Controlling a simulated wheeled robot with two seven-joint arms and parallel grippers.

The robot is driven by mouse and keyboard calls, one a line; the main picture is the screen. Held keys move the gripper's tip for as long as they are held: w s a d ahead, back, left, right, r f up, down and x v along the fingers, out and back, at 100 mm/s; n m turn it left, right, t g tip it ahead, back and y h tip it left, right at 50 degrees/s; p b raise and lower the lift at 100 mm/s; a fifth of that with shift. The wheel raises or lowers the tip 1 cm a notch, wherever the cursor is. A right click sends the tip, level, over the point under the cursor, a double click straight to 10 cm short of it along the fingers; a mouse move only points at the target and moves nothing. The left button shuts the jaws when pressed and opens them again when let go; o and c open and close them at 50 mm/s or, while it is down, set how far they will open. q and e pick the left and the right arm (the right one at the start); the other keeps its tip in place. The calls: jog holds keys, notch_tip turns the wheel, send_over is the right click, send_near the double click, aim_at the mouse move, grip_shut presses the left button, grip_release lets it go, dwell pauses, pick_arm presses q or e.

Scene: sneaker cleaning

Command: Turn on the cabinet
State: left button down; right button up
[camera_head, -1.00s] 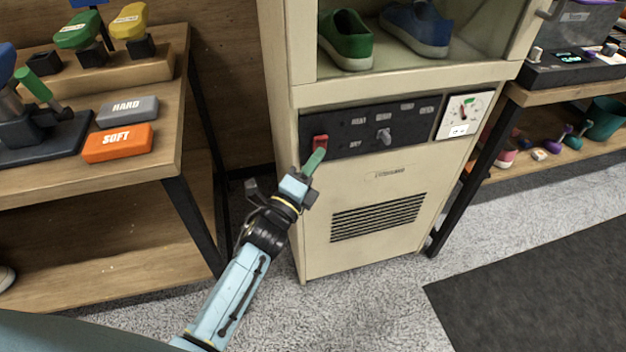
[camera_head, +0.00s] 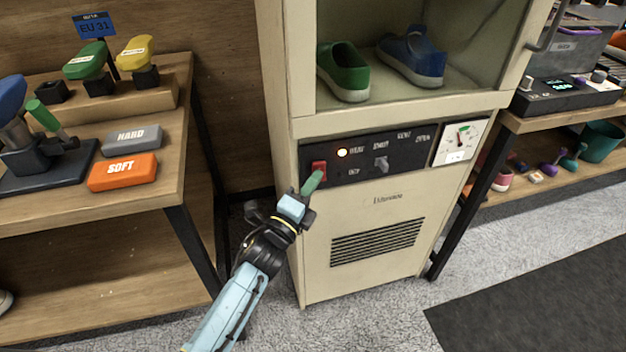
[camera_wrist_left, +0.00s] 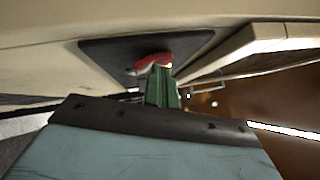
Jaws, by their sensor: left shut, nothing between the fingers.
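The cream cabinet (camera_head: 400,205) stands in the middle of the head view. Its black control panel (camera_head: 345,172) has a red switch (camera_head: 319,168) at the left, a grey knob (camera_head: 381,163) and a small lamp (camera_head: 342,153) that glows orange-white. My left gripper (camera_head: 313,182) has green fingers, is shut and empty, and its tips are at the lower edge of the red switch. The left wrist view shows the red switch (camera_wrist_left: 150,63) right at the tips of the shut fingers (camera_wrist_left: 161,84); contact is hard to tell. My right gripper is not in view.
A green shoe (camera_head: 343,72) and a blue shoe (camera_head: 413,57) stand inside the cabinet. A wooden table (camera_head: 60,215) with brushes is at the left. Another table (camera_head: 560,118) is close at the right. A dark mat (camera_head: 540,300) lies on the floor.

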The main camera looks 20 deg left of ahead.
pick_arm(q)
jog(key=s+p, duration=0.2)
jog(key=s, duration=1.1)
jog(key=shift+d+p, duration=0.15)
jog(key=shift+p, duration=0.15)
pick_arm(e)
notch_tip(320, 180, down, 6)
jog(key=s+d, duration=0.2)
jog(key=shift+d, duration=0.4)
pick_arm(q)
jog(key=shift+f, duration=0.15)
